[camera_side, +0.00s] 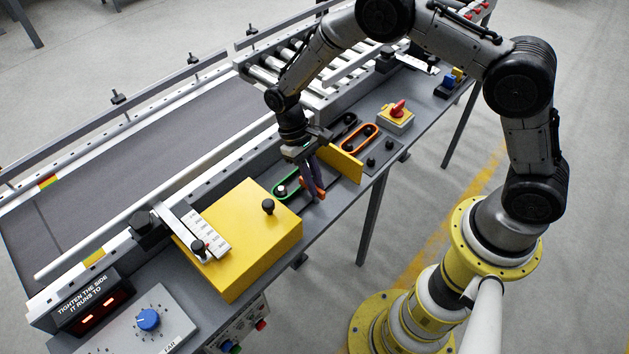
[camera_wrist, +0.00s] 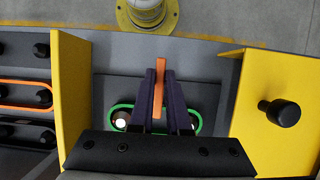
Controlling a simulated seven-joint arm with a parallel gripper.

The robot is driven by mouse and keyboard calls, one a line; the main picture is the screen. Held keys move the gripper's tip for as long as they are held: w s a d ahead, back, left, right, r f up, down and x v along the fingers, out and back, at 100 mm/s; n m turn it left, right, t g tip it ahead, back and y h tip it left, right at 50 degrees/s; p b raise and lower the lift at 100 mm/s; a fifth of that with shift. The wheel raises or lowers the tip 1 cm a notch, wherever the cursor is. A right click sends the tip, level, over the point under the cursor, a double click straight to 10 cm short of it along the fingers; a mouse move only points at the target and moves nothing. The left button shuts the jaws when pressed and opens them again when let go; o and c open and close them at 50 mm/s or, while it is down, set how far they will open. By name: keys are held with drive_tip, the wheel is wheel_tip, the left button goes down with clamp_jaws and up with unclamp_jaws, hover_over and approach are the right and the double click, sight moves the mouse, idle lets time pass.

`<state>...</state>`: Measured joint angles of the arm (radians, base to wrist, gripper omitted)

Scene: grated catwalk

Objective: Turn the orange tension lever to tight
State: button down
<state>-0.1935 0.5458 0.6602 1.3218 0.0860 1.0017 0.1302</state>
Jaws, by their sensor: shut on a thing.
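The orange lever (camera_wrist: 159,88) stands between the two dark fingers of my gripper (camera_wrist: 160,100) in the wrist view. My gripper is shut on it. In the side view my gripper (camera_side: 312,178) reaches down between a yellow upright plate and a yellow box, and only small orange parts of the lever (camera_side: 320,195) show past the fingers. A green-outlined slot (camera_wrist: 120,118) lies below the lever, with a pale round end on the left in the wrist view. The fingers hide the slot's middle. I cannot read any tight or loose mark.
The yellow upright plate (camera_side: 340,163) and the yellow box (camera_side: 240,235) with black knobs stand close on either side. An orange-outlined slot (camera_side: 360,137) and a red rotary switch (camera_side: 398,108) lie beyond. A sign (camera_side: 88,294) reads "TIGHTEN THE SIDE IT RUNS TO". The conveyor belt (camera_side: 130,150) runs behind.

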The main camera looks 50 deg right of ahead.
idle(0.4)
drive_tip(key=c, duration=0.9)
unclamp_jaws()
drive_tip(key=v, duration=1.4)
drive_tip(key=shift+f, duration=0.1)
